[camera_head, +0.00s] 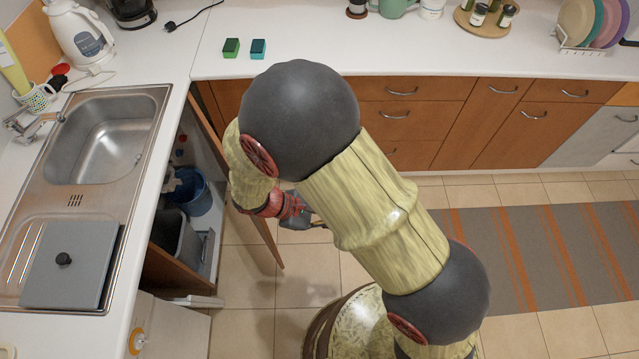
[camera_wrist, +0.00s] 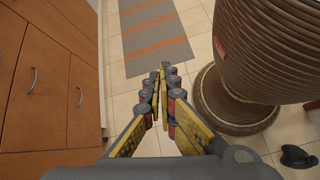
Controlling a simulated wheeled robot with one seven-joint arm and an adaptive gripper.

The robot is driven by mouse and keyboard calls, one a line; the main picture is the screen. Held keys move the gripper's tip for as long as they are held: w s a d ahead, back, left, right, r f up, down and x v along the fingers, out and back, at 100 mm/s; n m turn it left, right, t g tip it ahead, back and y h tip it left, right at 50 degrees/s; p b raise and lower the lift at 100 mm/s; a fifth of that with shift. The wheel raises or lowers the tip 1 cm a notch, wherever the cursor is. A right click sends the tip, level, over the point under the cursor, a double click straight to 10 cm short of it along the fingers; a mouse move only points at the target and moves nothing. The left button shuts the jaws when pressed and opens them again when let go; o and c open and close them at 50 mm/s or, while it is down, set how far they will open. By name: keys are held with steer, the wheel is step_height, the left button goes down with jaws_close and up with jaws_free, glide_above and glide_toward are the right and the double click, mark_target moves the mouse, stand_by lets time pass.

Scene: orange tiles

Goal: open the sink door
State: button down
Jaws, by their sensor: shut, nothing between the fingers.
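The sink door is a brown panel (camera_head: 268,246) below the counter in the head view. It stands open, swung out from the sink cabinet, with its middle hidden behind my arm. The open cabinet shows a blue bucket (camera_head: 190,188) and a grey bin (camera_head: 176,240) inside. My gripper (camera_head: 318,224) is just right of the door in the head view, partly hidden by my arm. In the wrist view my gripper (camera_wrist: 160,72) has its fingertips together with nothing between them. It points along the floor toward the rug.
Brown drawer fronts with metal handles (camera_wrist: 31,80) run along the left in the wrist view. A grey and orange striped rug (camera_head: 540,260) lies on the tiled floor at right. The sink (camera_head: 105,140) is set in the left counter. Open floor lies beyond my gripper.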

steer(key=w+a+f+n+t+h+b, duration=0.1)
steer(key=w+a+f+n+t+h, duration=0.15)
steer(key=f+n+t, duration=0.35)
steer(key=w+a+f+n+t+h, duration=0.1)
steer(key=w+f+n+t, duration=0.15)
steer(key=f, duration=0.55)
steer(key=w+a+f+n+t+y, duration=0.3)
steer(key=w+a+n+t+y, duration=0.1)
steer(key=w+a+n+t, duration=0.25)
steer(key=b+x, duration=0.3)
steer(key=x, duration=0.9)
steer(key=shift+w+r+t, duration=0.3)
steer(key=shift+w+r, duration=0.1)
steer(key=shift+w, duration=0.1)
steer(key=v, duration=1.2)
